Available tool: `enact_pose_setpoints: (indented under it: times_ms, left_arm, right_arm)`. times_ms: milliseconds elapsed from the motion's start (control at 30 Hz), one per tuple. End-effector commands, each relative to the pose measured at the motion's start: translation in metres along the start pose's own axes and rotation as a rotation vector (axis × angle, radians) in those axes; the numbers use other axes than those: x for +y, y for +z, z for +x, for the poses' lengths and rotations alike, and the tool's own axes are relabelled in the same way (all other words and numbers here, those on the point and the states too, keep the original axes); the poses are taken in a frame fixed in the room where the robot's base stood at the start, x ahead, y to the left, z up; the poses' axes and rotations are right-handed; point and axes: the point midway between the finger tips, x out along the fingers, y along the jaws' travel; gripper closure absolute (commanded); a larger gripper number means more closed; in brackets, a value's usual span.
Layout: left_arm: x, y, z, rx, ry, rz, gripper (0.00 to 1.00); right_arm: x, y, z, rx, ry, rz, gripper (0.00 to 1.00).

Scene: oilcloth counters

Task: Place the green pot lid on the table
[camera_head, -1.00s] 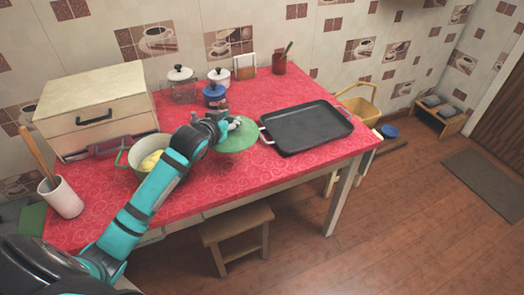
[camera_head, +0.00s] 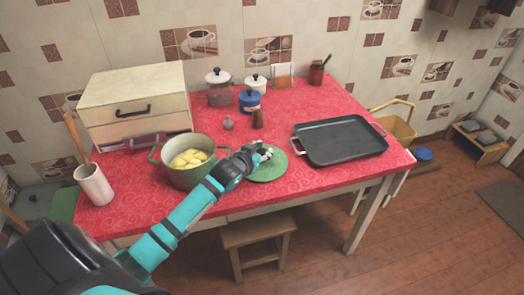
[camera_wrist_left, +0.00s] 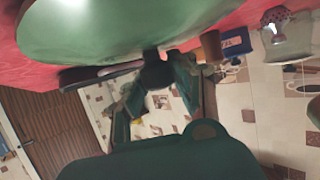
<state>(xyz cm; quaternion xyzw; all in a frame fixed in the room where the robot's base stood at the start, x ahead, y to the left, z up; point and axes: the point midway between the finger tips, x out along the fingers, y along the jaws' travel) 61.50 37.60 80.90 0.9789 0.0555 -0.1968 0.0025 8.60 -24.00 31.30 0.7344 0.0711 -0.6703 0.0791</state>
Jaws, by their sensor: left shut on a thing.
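The green pot lid (camera_head: 268,171) is a flat round disc at the front middle of the red table (camera_head: 310,180), between the green pot (camera_head: 190,176) and the black tray. My left gripper (camera_head: 262,156) is shut on the lid at its top. I cannot tell whether the lid touches the cloth or hangs just above it. In the left wrist view the lid (camera_wrist_left: 140,28) fills the top, with the gripper fingers (camera_wrist_left: 160,72) against it. The pot is uncovered and holds several yellow pieces. My right gripper is not in view.
The black tray (camera_head: 340,140) lies to the right. Behind are a blue jar (camera_head: 249,102), two small shakers and white-lidded jars. A drawer box (camera_head: 137,108) and a utensil cup (camera_head: 94,185) stand left. A stool (camera_head: 258,232) is below the front edge.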

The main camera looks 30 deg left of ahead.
Motion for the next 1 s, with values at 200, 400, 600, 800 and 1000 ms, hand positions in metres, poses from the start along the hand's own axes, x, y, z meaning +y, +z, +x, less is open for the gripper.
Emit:
enact_pose_setpoints:
  times_ms: [200,400,600,800,1000]
  left_arm:
    - [0.000,0.002,0.001,-0.001,0.000,0.000,0.55]
    - [0.000,0.002,0.001,-0.001,0.000,0.000,0.51]
    - [0.000,-0.001,-0.005,-0.001,0.000,0.000,0.51]
    - [0.000,0.000,-0.041,-0.002,0.001,0.001,0.51]
    - [0.000,0.000,-0.084,-0.002,0.001,0.000,0.51]
  right_arm:
    - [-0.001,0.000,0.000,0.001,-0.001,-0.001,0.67]
    - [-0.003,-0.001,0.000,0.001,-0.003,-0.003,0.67]
    - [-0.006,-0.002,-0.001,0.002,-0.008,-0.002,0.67]
    - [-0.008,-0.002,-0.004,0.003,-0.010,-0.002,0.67]
    - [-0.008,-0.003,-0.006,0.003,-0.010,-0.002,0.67]
